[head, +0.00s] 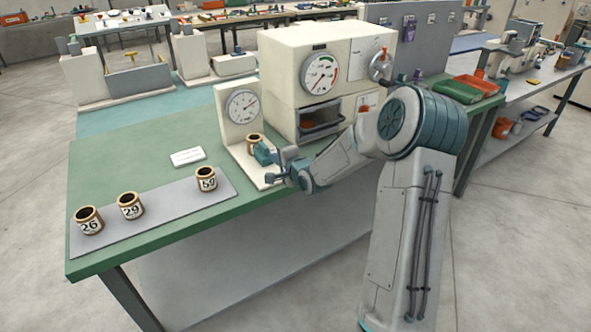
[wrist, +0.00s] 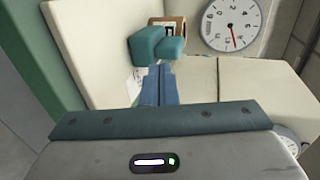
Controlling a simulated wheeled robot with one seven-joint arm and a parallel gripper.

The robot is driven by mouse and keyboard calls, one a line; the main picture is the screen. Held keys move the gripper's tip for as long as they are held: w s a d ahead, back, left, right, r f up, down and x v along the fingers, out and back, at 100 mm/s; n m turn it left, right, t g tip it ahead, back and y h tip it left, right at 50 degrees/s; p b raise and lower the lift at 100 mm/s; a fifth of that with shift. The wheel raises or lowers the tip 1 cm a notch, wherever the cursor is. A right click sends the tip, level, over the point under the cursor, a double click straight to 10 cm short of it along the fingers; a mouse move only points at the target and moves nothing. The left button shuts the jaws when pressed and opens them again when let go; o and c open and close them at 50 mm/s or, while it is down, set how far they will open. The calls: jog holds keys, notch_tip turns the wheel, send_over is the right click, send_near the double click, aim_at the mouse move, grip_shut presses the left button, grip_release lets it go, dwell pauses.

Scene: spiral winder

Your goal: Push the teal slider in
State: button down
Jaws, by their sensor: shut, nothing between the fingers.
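The teal slider (head: 264,153) is a small block at the front of a cream stand (head: 241,115) with a round dial. The spool (head: 254,139) also shows behind the slider in the head view. My gripper (head: 277,171) is beside the slider, on the stand's front side. In the wrist view my gripper (wrist: 159,70) is shut and empty, its fingertips close below the slider; whether they touch it, I cannot tell.
A large cream machine (head: 285,55) with a gauge and open drawer stands right of the stand. Spools marked 26 (head: 89,221), 29 (head: 130,206) and 59 (head: 206,180) stand on a grey mat (head: 160,221). A white card (head: 187,157) lies on the green table.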

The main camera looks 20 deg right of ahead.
jog(key=v, duration=1.1)
jog(key=shift+s+a, duration=0.2)
jog(key=shift+s, duration=0.1)
jog(key=shift+f, duration=0.1)
jog(key=s+a+r+n+g+h, duration=0.1)
jog(key=s+a+r+n+g, duration=0.2)
jog(key=s, duration=1.2)
jog(key=s+a+r+n+g+h+p, duration=0.1)
jog(key=s+a+r+n+g+h, duration=0.1)
jog(key=s+n+g, duration=0.6)
jog(key=s+a+r+n, duration=0.1)
jog(key=s+n, duration=0.3)
jog(key=s, duration=0.3)
jog(key=shift+a+r+h, duration=0.2)
jog(key=shift+h, duration=0.1)
